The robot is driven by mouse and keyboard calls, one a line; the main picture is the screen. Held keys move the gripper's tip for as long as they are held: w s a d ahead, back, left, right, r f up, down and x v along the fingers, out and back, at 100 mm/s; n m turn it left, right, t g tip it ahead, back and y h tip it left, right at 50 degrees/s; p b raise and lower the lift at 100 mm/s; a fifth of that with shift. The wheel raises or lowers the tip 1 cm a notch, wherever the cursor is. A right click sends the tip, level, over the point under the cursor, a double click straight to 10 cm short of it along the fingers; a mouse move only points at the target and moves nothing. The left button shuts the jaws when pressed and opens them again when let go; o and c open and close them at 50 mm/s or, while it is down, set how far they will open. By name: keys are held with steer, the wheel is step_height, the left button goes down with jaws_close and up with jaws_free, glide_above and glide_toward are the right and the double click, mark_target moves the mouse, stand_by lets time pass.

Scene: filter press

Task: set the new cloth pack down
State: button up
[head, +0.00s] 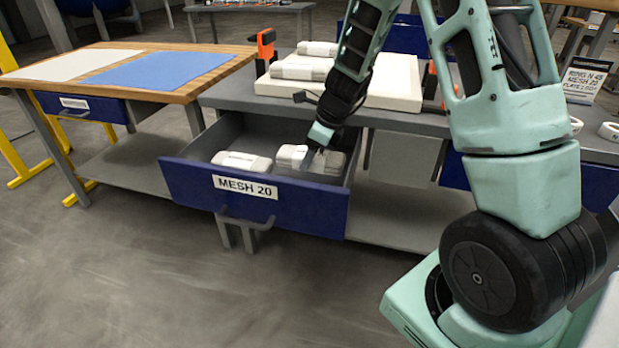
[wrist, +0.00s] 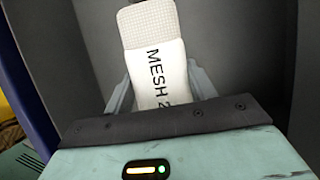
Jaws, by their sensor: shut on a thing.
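A white cloth pack (head: 292,155) is in the open blue-fronted drawer marked MESH 20 (head: 253,198), on its right side. In the wrist view the pack (wrist: 158,60) shows black "MESH 2" lettering, the rest hidden. My gripper (head: 312,157) reaches down into the drawer and is shut on this pack, with a grey finger on each side of it in the wrist view (wrist: 160,88). I cannot tell whether the pack rests on the drawer floor. A second white pack (head: 241,161) lies to its left in the drawer.
Two rolled white packs (head: 300,68) lie on a pale slab (head: 390,92) on the grey bench (head: 240,95) behind the drawer. A wooden table (head: 195,88) with white and blue sheets stands at the left. Floor before the drawer is clear.

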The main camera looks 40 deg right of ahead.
mark_target(311, 170)
steer(key=shift+f+b, duration=1.05)
steer(key=shift+f, duration=1.6)
steer(key=shift+f, duration=0.15)
steer(key=o, duration=1.1)
